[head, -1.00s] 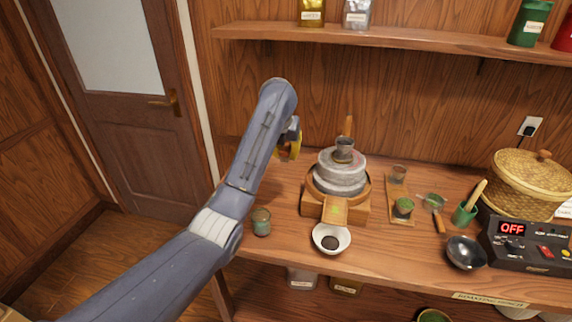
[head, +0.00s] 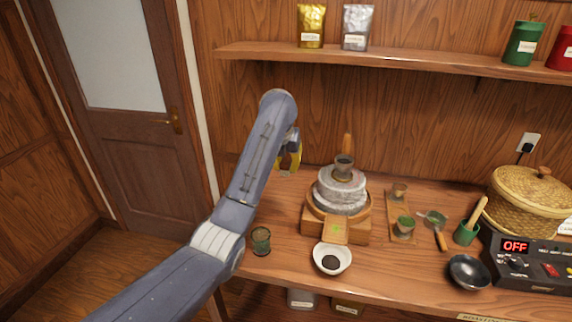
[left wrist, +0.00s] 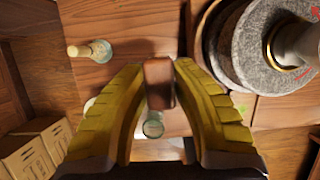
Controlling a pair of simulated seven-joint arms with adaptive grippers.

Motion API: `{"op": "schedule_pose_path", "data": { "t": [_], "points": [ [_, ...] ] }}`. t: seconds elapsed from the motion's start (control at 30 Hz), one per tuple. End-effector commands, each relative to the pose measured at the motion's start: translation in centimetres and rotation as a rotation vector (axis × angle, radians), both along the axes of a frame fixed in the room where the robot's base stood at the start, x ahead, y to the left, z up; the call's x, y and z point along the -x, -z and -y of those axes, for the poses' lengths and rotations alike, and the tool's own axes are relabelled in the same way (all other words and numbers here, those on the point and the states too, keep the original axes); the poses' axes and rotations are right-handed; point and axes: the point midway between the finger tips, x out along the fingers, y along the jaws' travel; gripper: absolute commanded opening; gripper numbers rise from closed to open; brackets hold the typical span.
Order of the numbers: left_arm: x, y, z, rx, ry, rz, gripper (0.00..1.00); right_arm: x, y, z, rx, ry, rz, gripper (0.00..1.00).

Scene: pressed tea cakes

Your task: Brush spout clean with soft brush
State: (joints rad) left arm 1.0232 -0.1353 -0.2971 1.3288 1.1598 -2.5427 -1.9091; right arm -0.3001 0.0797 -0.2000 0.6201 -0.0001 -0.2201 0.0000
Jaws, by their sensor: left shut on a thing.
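A grey stone mill (head: 341,190) stands on a wooden base at the middle of the bench. Its wooden spout (head: 336,231) points to the front and has green powder on it. A white bowl (head: 345,252) with dark contents sits below the spout. My left gripper (head: 289,158) is in the air just left of the mill, above the bench. In the left wrist view its yellow fingers are shut on a brown wooden piece (left wrist: 159,84), which looks like the handle of the soft brush. The bristles are hidden. My right gripper is not in view.
A green cup (head: 261,240) stands near the bench's left front edge. A pale whisk-like item (left wrist: 90,50) shows only in the left wrist view. Right of the mill are a wooden tray (head: 395,206), a dark bowl (head: 468,271), a control box (head: 530,262) and a lidded basket (head: 528,200).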

Motion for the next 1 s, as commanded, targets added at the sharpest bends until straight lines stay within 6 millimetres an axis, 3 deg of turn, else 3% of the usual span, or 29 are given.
{"op": "schedule_pose_path", "data": {
  "t": [0.17,0.27,0.6,0.8,1.0],
  "points": [
    [1.0,-0.4,1.5,0.000,-0.007,0.019,0.00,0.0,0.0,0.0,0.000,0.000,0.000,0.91],
    [2.5,-0.8,3.5,0.001,-0.014,0.038,0.00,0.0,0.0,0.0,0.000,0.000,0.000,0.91],
    [10.5,0.3,11.0,0.009,-0.014,0.088,0.00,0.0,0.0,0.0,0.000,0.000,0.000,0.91],
    [14.5,1.6,13.5,0.013,-0.005,0.093,0.00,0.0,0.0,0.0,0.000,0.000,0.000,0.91],
    [16.5,2.4,14.6,0.015,0.002,0.092,0.00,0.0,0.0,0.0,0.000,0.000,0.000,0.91]
  ]
}}
